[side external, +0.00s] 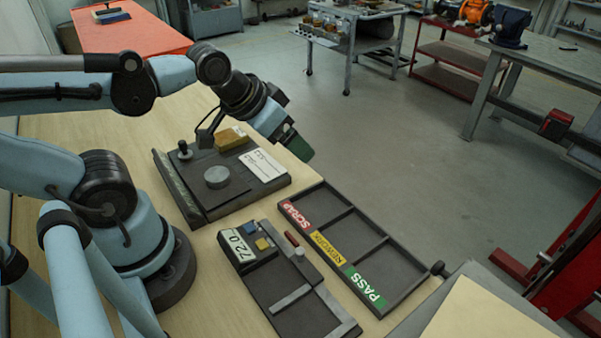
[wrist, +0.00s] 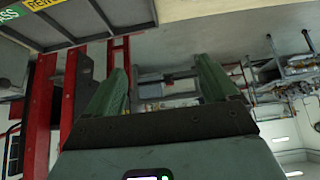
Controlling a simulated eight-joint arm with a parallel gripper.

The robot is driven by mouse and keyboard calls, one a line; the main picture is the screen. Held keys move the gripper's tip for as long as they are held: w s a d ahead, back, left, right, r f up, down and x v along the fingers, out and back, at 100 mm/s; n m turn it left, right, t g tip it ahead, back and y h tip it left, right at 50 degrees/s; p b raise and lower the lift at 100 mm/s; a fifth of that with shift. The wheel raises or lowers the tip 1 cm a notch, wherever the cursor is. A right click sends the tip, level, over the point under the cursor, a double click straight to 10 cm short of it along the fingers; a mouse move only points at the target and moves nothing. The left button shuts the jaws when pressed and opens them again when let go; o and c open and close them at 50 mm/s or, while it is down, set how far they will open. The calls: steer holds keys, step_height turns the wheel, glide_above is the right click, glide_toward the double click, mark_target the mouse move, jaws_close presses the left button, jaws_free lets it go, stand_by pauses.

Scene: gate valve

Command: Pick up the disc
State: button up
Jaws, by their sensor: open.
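The disc (side external: 217,176) is a flat grey round piece lying on the dark plate fixture (side external: 226,198) in the side external view. My gripper (side external: 301,152) is up and to the right of the disc in that view, tilted down to the right and apart from it. In the wrist view my gripper (wrist: 162,66) shows its two green fingers spread wide with nothing between them. The disc is not in the wrist view.
A tray (side external: 392,246) marked SCRAP, REWORK and PASS has empty compartments. A gauge reading 72.0 (side external: 238,244) sits left of it. A tan block (side external: 231,139) and a small black knob (side external: 184,149) stand on the fixture. The tray also shows in the wrist view (wrist: 80,32).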

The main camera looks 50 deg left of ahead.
steer(key=n+g, duration=0.7)
steer(key=n, duration=2.6)
glide_above(216, 174)
steer(key=shift+s+a+f, duration=0.15)
steer(key=shift+f, duration=1.15)
steer(key=shift+s+a+f, duration=0.1)
steer(key=shift+a+f, duration=0.05)
steer(key=shift+f, duration=1.15)
steer(key=shift+w+d+f, duration=0.15)
steer(key=shift+f, duration=0.6)
steer(key=shift+w+d+f, duration=0.15)
steer(key=shift+f, duration=1.75)
